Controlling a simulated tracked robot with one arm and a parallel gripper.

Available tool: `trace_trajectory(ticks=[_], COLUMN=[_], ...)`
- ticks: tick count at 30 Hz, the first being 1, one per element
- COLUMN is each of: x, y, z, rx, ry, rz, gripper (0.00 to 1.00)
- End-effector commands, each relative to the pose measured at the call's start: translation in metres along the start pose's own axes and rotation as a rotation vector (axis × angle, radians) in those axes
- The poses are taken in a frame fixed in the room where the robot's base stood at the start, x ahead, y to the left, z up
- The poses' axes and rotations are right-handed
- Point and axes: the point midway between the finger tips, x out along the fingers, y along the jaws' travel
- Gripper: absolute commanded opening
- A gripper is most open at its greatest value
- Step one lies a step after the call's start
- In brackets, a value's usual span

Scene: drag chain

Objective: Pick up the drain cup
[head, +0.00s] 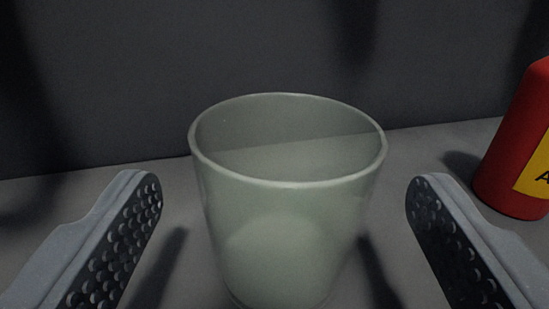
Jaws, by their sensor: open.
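The drain cup (285,225) is a pale, greenish, translucent cup with a wide round rim. It stands upright on the grey surface in the middle of the head view, and its bottom edge is near the lower edge of the picture. My gripper (283,205) is open, with one finger to the left of the cup and one to the right. A gap shows between each finger's dimpled pad and the cup wall. The inside of the cup looks empty.
A red cylinder with a yellow label (518,145) stands at the right edge, beyond my right finger. A dark wall (180,70) rises close behind the cup. The grey surface (430,150) is bare between the cup and the red cylinder.

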Motion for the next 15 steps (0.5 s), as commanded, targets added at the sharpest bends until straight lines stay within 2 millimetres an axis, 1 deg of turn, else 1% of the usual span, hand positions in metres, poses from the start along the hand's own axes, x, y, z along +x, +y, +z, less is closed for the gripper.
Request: trace_trajectory(ticks=[1, 4, 6, 11, 12, 14, 15], x=[0.008, 0.019, 0.022, 0.022, 0.022, 0.022, 0.022], y=[0.001, 0.001, 0.0, 0.0, 0.0, 0.0, 0.0], z=[0.003, 0.001, 0.0, 0.0, 0.0, 0.0, 0.0], rx=[0.001, 0.003, 0.002, 0.002, 0.002, 0.002, 0.002], ry=[0.0, 0.003, 0.003, 0.001, 0.001, 0.001, 0.001], rz=[0.003, 0.002, 0.001, 0.001, 0.001, 0.001, 0.001], gripper=[0.78, 0.78, 0.78, 0.78, 0.76, 0.59, 0.48])
